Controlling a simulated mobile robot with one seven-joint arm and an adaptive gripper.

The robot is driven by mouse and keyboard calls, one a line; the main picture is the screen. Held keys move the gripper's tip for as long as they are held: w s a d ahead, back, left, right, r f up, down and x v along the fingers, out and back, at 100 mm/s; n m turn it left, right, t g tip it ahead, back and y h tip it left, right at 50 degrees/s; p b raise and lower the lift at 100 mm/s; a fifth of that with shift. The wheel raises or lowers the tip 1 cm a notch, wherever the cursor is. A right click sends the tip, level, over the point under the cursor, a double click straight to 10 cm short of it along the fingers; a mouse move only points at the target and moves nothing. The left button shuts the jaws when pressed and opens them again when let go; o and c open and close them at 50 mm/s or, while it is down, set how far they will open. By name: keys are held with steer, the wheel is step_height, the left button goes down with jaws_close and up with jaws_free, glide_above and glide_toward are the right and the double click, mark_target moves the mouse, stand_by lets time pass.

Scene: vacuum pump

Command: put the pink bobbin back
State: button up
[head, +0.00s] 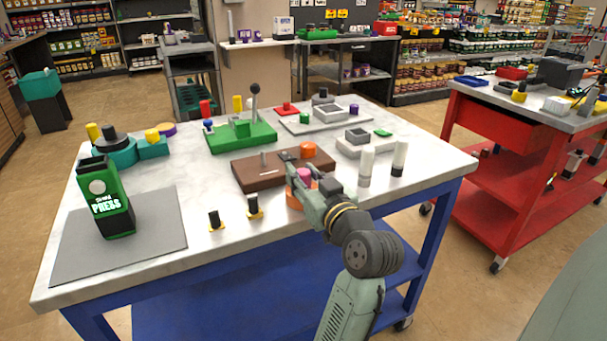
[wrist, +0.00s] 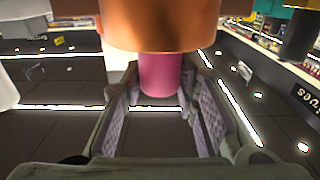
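The pink bobbin (head: 304,174) shows between the fingers of my gripper (head: 303,184) in the head view, near the table's front edge. An orange round piece (head: 293,201) shows just below it, partly hidden by my gripper. In the wrist view the pink bobbin (wrist: 158,75) is a smooth cylinder meeting the wide orange piece (wrist: 160,25). My gripper's fingers (wrist: 160,90) lie on either side of the pink part, close to it. I cannot tell whether they touch it.
A brown block (head: 255,175) with pegs and an orange disc (head: 308,150) lies behind my gripper. Small yellow-and-black pieces (head: 254,207) stand to the left. A black-and-green press (head: 108,205) stands on a grey mat (head: 75,245).

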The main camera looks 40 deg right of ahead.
steer(key=o, duration=0.4)
steer(key=shift+c, duration=0.2)
steer(key=shift+r, duration=0.3)
steer(key=b+v, duration=0.2)
steer(key=v, duration=1)
steer(key=shift+f, duration=0.1)
